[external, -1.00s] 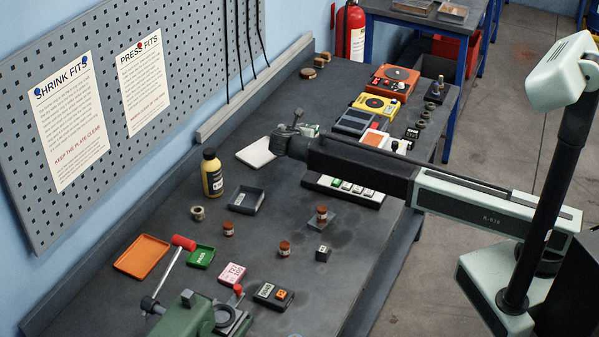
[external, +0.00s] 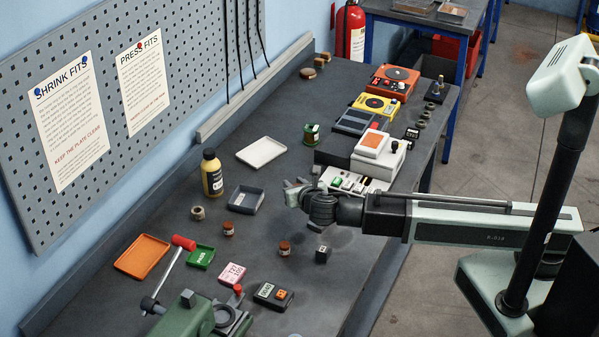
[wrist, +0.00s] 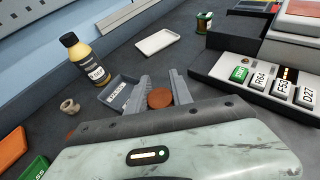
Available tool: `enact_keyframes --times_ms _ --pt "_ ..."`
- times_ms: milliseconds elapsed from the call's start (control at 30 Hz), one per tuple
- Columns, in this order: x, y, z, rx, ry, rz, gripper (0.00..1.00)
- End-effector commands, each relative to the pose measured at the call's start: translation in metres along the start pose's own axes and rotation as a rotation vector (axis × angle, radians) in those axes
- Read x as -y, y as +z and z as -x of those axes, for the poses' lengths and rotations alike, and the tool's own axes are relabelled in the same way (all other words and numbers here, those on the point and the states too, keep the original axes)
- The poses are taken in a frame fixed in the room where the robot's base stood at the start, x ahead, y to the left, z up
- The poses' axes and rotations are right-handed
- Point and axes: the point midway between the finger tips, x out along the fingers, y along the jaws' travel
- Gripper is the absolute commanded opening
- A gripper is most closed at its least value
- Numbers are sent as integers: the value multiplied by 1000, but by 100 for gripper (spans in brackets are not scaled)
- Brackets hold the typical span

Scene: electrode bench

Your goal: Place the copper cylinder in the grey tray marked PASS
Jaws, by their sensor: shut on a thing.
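My gripper (external: 293,189) is low over the middle of the bench. In the wrist view its two grey fingers (wrist: 160,92) are shut on a copper cylinder (wrist: 159,97), whose round top shows between them. In the external view the gripper mostly hides this piece. The grey tray (external: 245,199) lies left of the gripper, apart from it and empty. It also shows in the wrist view (wrist: 112,98), just left of the fingers, with a white label that I cannot read for certain.
Copper-brown topped pieces stand nearer the front (external: 228,229) (external: 285,248). A yellow bottle (external: 212,174) stands behind the grey tray's left. A keyed panel (external: 350,181) sits behind the gripper.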

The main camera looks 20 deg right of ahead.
Motion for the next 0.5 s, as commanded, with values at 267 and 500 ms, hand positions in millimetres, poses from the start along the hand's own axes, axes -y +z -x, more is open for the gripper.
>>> enact_keyframes --times_ms 267,500 --pt "-65 16 -66 0 -2 -1 0" --pt "-93 25 -95 0 -2 0 0"
